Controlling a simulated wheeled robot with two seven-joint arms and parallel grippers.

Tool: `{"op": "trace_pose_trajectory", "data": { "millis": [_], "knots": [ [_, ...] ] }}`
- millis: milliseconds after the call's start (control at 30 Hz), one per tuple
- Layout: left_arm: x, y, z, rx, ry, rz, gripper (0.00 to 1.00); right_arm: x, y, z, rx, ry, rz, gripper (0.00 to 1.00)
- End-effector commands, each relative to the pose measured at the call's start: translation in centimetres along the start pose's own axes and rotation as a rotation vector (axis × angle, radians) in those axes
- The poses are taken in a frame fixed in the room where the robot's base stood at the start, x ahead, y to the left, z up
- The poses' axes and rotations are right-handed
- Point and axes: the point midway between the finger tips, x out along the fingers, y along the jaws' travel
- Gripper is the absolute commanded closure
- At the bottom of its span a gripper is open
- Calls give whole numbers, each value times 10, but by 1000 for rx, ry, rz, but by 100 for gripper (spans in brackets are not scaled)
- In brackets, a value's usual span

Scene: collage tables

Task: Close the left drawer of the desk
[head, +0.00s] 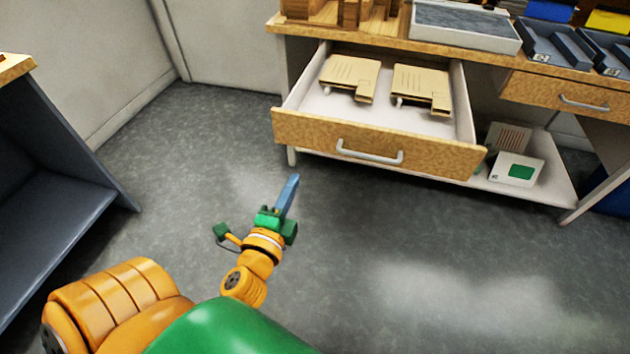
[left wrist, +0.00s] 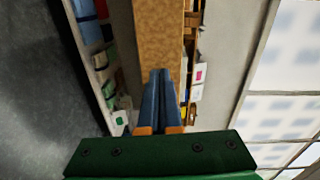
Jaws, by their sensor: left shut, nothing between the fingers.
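The desk's left drawer (head: 377,139) stands pulled out in the head view, with a wood-grain front and a pale handle (head: 369,152). Two tan folder-like items (head: 350,75) lie inside it. My left gripper (head: 293,178) is shut and empty, in front of and below the drawer front's left part, apart from it in the head view. In the left wrist view the shut blue fingers (left wrist: 160,72) point toward a wood-grain surface (left wrist: 158,30), likely the drawer front. Whether they touch it I cannot tell. My right gripper is not in view.
The desk top (head: 390,36) holds wooden pieces, a grey tray (head: 466,25) and dark organisers. A shut right drawer (head: 560,97) is beside the open one. Boxes (head: 515,170) lie on the low shelf. A dark shelf unit (head: 50,190) stands at the left. The floor between is clear.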

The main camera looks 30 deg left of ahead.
Motion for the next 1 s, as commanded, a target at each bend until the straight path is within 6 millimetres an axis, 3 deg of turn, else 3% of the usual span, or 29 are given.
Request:
{"op": "trace_pose_trajectory", "data": {
  "millis": [33, 167, 267, 700, 1000],
  "knots": [
    [-1, -3, 3, 31, -8, -38, 100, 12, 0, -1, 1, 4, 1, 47],
    [5, -22, 4, 59, -12, -70, 100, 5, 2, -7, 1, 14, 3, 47],
    [23, -27, 4, 58, -11, -71, 100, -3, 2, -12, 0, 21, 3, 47],
    [115, -28, 5, 53, -13, -67, 100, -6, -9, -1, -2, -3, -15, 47],
    [138, -29, 5, 51, -12, -64, 100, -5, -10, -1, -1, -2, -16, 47]
  ]
}}
